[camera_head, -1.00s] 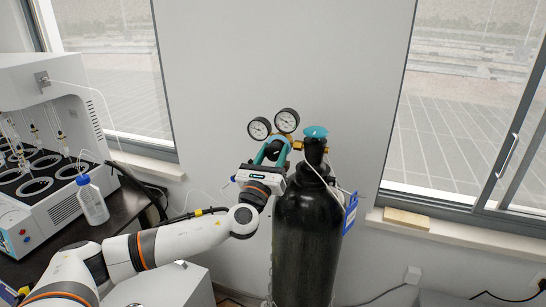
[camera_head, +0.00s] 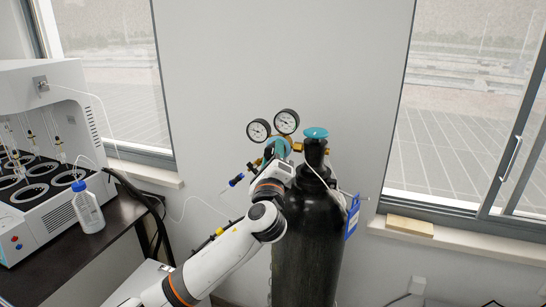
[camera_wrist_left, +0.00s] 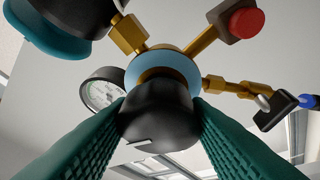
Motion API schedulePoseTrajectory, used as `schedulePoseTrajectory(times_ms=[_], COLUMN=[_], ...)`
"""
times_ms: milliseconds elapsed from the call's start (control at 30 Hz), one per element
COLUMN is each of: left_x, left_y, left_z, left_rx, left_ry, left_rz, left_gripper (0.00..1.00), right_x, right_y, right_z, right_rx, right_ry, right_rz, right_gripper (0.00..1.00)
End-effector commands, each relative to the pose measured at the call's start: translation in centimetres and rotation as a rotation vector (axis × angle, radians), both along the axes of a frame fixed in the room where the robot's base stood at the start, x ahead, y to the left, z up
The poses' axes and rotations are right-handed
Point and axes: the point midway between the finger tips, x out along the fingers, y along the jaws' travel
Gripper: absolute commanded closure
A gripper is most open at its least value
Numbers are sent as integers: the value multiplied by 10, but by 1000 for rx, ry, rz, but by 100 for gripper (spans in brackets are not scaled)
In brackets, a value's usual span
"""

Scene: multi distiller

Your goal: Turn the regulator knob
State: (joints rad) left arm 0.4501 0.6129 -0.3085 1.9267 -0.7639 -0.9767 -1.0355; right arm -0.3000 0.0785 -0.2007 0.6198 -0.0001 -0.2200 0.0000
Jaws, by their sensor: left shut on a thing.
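The regulator (camera_head: 282,146) with two round gauges sits on the neck of a black gas cylinder (camera_head: 308,235). The wrist view shows its brass fittings, a light blue collar (camera_wrist_left: 165,66) and a dark knob (camera_wrist_left: 156,112). My left gripper (camera_head: 277,152) reaches the regulator's front from below. In the wrist view its two green ribbed fingers (camera_wrist_left: 160,108) are shut on the sides of the knob. The gripper hides the knob in the head view. A gauge (camera_wrist_left: 102,92) shows behind the left finger. My right gripper is not in view.
A blue-ended fitting (camera_head: 236,180) sticks out left of my wrist. A white distiller (camera_head: 45,150) and a bottle (camera_head: 88,207) stand on the dark bench at left.

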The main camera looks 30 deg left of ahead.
Motion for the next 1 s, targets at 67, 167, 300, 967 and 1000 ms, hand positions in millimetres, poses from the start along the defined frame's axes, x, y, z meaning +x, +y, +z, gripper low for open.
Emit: schedulePoseTrajectory(times_ms=[67,167,300,967,1000], left_x=[0,0,0,0,0], left_y=[0,0,0,0,0], left_z=[1,1,1,1,1], left_rx=[-32,-61,-84,-92,-92], left_ry=[-9,-17,-23,-24,-24], left_rz=[0,1,1,1,1], left_gripper=[80,80,80,36,36], right_x=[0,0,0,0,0], right_y=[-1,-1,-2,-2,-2], right_z=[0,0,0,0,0], right_rx=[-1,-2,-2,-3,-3], right_ry=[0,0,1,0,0], right_rz=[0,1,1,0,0], right_gripper=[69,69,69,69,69])
